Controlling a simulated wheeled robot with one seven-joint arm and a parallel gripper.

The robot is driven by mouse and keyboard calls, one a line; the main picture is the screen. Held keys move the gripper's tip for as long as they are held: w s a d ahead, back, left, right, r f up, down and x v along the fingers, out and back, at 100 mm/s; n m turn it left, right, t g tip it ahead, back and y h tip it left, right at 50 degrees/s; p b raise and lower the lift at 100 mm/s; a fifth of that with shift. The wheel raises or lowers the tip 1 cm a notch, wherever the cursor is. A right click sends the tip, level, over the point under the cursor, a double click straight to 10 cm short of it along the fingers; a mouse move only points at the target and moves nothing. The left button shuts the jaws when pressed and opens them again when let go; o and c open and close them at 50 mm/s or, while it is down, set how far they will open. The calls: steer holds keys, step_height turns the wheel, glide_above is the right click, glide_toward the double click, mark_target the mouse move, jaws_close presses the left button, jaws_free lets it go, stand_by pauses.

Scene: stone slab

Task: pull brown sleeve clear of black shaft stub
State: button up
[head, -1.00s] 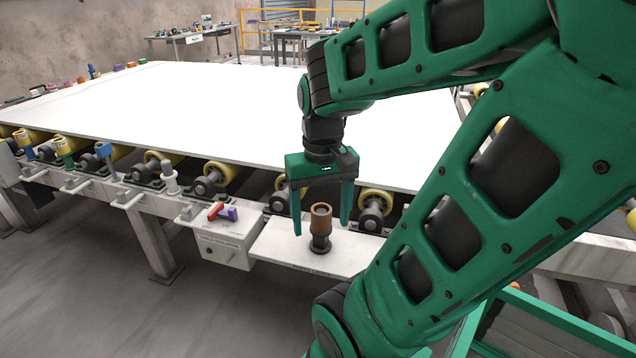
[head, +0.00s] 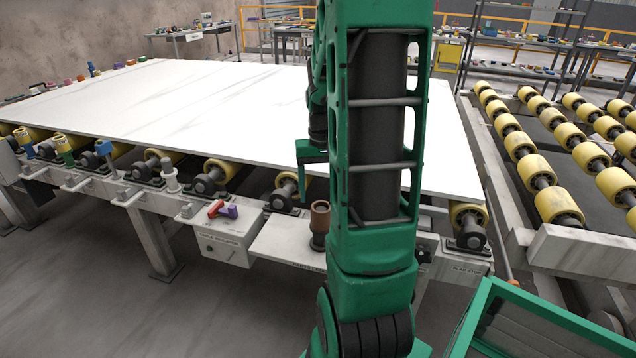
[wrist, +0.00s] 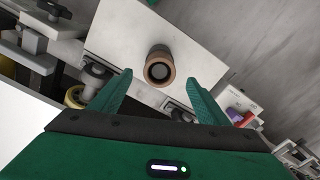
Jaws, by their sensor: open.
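The brown sleeve (head: 320,213) stands upright on the black shaft stub (head: 318,243), on a small white shelf (head: 282,240) at the slab's front edge. In the wrist view the sleeve (wrist: 171,66) appears as a brown ring around a dark centre, just beyond and between my fingertips. My gripper (wrist: 158,83) is open and empty, with a finger on each side of that line and no contact visible. In the head view one green finger shows above and behind the sleeve; my arm hides the other finger and the right side of the stub's surroundings.
A large white slab (head: 190,105) lies on yellow rollers behind the shelf. A control box (head: 222,245) with red and purple items on top stands left of the shelf. A green bin (head: 525,325) is at lower right, and a roller conveyor (head: 545,185) runs along the right.

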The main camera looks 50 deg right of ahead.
mark_target(321, 209)
step_height(321, 209, down, 7)
steer(key=shift+f, duration=0.2)
steer(key=shift+c, duration=0.7)
steer(key=c, duration=1.1)
